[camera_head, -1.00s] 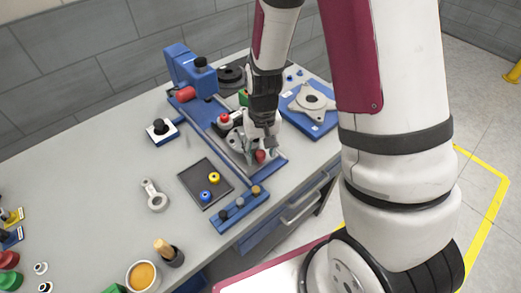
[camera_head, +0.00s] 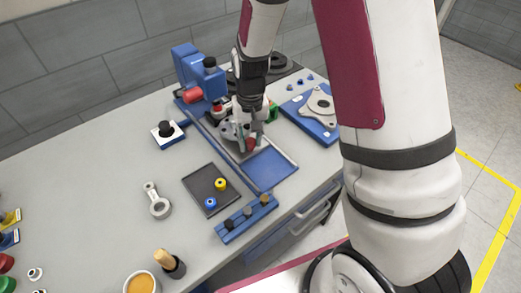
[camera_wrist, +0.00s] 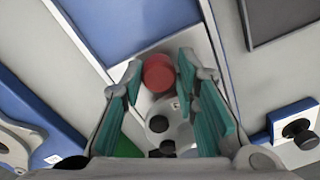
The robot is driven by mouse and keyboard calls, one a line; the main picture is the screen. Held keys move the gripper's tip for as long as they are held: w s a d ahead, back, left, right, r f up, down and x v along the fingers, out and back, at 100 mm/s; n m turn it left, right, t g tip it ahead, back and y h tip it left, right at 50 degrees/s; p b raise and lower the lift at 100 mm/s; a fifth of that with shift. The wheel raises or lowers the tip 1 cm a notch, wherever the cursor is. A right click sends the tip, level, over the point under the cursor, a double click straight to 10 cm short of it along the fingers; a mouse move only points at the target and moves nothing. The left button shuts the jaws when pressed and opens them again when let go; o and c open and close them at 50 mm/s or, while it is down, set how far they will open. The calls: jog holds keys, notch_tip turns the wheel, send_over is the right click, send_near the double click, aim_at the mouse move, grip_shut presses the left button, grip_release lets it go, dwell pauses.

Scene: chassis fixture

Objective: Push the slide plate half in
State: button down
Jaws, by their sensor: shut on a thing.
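The slide plate (camera_head: 236,153) is a grey plate in a long blue fixture with pale side rails (camera_head: 290,158). It stands partway along the track, and bare blue bed (camera_head: 268,170) shows at the near end. A red knob (camera_head: 251,145) is at the plate's near end. My gripper (camera_head: 251,140) points down and is shut on this knob. The wrist view shows the red knob (camera_wrist: 158,73) between the teal-padded fingers (camera_wrist: 158,80). Part of the plate is hidden behind my gripper.
A blue housing with a red cylinder (camera_head: 193,96) stands at the far end of the track. A dark tray (camera_head: 198,184) with yellow and blue pieces and a blue peg block (camera_head: 240,222) lie left of the near end. A blue board with a grey casting (camera_head: 318,105) is right.

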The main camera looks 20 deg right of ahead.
jog(key=shift+w, duration=0.4)
jog(key=shift+d, duration=0.1)
jog(key=c, duration=1.3)
grip_release()
notch_tip(320, 180, up, 12)
jog(key=shift+d, duration=0.15)
jog(key=s+d+r+t, duration=0.1)
jog(key=s+r+t, duration=0.1)
jog(key=s+r, duration=0.8)
jog(key=s+d+r+n+t, duration=0.1)
jog(key=s+r, duration=0.1)
jog(key=s, duration=0.4)
jog(key=s+d+r+t, duration=0.1)
jog(key=s+r+t, duration=0.1)
jog(key=s, duration=0.4)
jog(key=shift+s+r+n, duration=0.25)
jog(key=shift+r+n, duration=0.15)
jog(key=shift+r, duration=0.1)
